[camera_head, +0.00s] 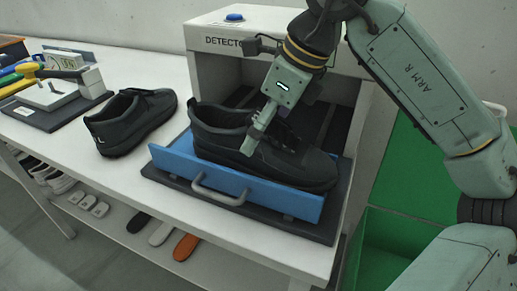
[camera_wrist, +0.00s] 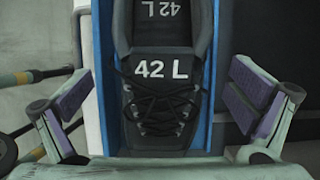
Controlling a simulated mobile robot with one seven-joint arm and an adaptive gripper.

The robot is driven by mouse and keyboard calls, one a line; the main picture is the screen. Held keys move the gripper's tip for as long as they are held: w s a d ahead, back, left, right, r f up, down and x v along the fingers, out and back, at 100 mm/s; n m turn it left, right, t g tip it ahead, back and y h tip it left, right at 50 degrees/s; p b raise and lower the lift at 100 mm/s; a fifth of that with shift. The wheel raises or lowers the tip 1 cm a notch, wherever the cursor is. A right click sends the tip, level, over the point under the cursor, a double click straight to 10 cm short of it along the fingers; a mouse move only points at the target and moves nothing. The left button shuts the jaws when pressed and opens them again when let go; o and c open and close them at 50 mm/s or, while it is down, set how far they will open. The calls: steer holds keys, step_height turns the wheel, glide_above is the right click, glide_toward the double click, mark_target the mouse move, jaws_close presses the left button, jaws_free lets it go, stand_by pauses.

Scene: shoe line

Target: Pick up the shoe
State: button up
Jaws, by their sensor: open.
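A black lace-up shoe (camera_head: 300,168) lies in a blue-walled tray (camera_head: 170,160) at the mouth of the detector. In the wrist view the shoe (camera_wrist: 160,97) shows its laces, and its tongue and insole are marked "42 L". My gripper (camera_head: 252,140) is above the shoe in the head view, with one finger in front of its near side; the other finger is hidden. In the wrist view my gripper (camera_wrist: 160,105) is open, one purple-padded finger on each side of the shoe and clear of it. A second black shoe (camera_head: 133,122) stands on the table to the left.
The white detector box (camera_head: 212,72) with a blue button stands behind the tray. A dark stand with tools (camera_head: 60,100) is at the table's left. A green bin (camera_head: 400,240) is at the right. Shoes and insoles lie on the shelf below. The white tabletop (camera_head: 120,185) is clear in front.

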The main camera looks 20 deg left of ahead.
steer(key=shift+x, duration=1.45)
steer(key=shift+c, duration=0.4)
steer(key=shift+r, duration=0.1)
steer(key=c, duration=1.6)
